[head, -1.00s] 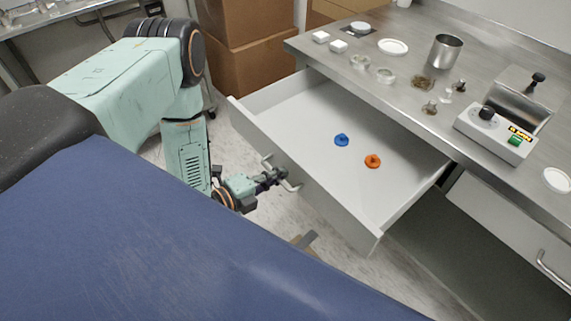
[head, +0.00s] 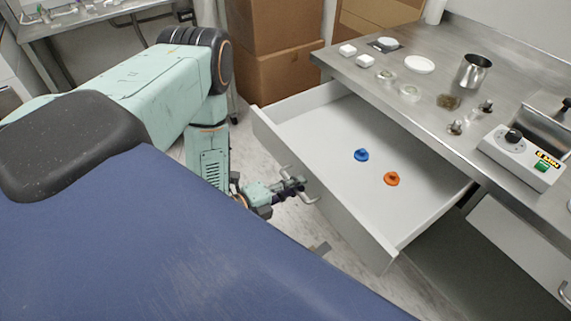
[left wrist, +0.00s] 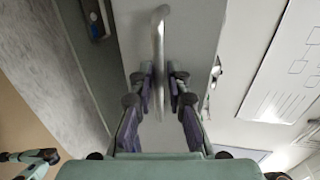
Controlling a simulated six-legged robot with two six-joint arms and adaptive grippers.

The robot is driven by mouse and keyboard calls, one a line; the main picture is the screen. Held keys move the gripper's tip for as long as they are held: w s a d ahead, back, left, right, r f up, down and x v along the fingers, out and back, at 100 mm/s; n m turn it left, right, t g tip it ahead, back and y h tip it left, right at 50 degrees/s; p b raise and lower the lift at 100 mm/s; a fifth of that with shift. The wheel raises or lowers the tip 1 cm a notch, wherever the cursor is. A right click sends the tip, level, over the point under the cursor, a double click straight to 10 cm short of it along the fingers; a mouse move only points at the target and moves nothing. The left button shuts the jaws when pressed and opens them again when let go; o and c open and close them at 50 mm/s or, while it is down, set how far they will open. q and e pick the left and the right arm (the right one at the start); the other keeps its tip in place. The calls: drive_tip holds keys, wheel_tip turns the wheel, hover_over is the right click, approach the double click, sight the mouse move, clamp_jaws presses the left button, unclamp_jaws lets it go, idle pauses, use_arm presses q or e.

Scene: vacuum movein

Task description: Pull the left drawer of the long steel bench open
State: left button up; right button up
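The left drawer (head: 365,215) of the long steel bench (head: 440,115) stands far out from under the benchtop. Its white interior holds a blue object (head: 361,155) and an orange object (head: 391,179). My left gripper (head: 296,186) is at the metal bar handle (head: 311,200) on the drawer front. In the left wrist view, the handle bar (left wrist: 160,50) runs between the close-set fingers of my left gripper (left wrist: 161,88), which look shut on it. My right gripper is not in view.
The benchtop carries a steel beaker (head: 474,71), dishes, small jars and a white device (head: 522,157) with a green button. Another drawer (head: 515,240) is closed at right. Cardboard boxes (head: 275,80) stand behind the open drawer. Some floor shows between my body and the drawer.

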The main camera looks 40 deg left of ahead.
use_arm(q)
drive_tip(key=v, duration=1.2)
drive_tip(key=shift+d, duration=0.1)
drive_tip(key=shift+w, duration=0.1)
idle(0.3)
